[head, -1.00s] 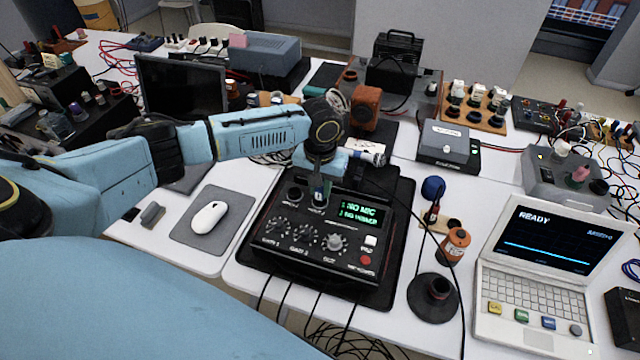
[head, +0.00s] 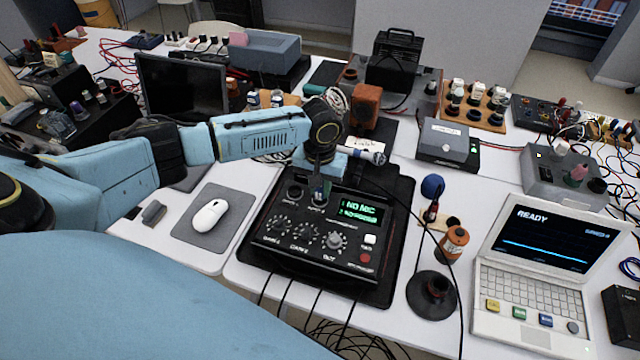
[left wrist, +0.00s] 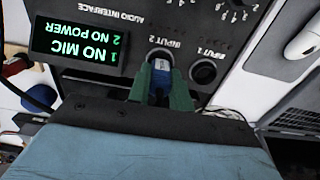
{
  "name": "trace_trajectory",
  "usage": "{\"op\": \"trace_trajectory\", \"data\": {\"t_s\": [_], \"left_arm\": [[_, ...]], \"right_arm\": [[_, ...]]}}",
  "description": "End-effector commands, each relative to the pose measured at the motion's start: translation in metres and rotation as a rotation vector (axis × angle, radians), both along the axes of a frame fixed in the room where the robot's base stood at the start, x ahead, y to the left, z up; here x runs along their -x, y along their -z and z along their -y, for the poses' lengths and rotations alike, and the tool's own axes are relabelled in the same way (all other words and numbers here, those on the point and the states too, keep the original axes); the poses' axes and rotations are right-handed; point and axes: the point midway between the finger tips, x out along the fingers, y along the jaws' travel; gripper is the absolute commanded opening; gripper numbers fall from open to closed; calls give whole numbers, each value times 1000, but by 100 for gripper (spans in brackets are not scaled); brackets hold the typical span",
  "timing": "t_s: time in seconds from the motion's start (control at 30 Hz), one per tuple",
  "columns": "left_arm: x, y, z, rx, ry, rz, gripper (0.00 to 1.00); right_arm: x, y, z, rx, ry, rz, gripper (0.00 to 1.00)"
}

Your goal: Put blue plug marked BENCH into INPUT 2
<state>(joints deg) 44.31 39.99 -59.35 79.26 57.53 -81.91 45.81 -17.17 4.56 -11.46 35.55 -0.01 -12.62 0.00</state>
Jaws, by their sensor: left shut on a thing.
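My left gripper (head: 319,190) is above the back edge of the black audio interface (head: 318,238). In the left wrist view its green fingers (left wrist: 161,92) are shut on the blue plug (left wrist: 160,78), which has a pale label too small to read. The plug's tip is at the INPUT 2 socket (left wrist: 161,54), lined up with it; how deep it sits I cannot tell. The INPUT 1 socket (left wrist: 204,72) beside it is empty. The interface display (left wrist: 77,45) reads "1 NO MIC, 2 NO POWER". My right gripper is not in view.
A mouse (head: 210,215) on a grey pad (head: 190,238) lies left of the interface. A cable crosses there.

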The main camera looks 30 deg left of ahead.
Motion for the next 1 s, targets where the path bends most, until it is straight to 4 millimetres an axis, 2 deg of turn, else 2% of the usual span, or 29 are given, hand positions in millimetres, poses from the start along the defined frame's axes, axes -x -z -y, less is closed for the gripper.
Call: {"op": "trace_trajectory", "data": {"t_s": [0.27, 0.3, 0.5, 0.8, 0.87, 1.0], "left_arm": [[0, 1, 0, 0, 0, 0, 0], [0, 1, 0, 0, 0, 0, 23], [0, 1, 0, 0, 1, 0, 46], [0, -2, 0, 0, 0, 1, 46], [0, -7, 0, 0, 1, 1, 46], [-1, -31, 0, 0, 2, 3, 46]], "right_arm": [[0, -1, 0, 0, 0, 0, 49], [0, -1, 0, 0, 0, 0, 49], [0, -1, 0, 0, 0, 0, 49], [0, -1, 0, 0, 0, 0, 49], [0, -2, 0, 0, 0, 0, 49], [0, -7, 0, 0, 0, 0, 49]]}}
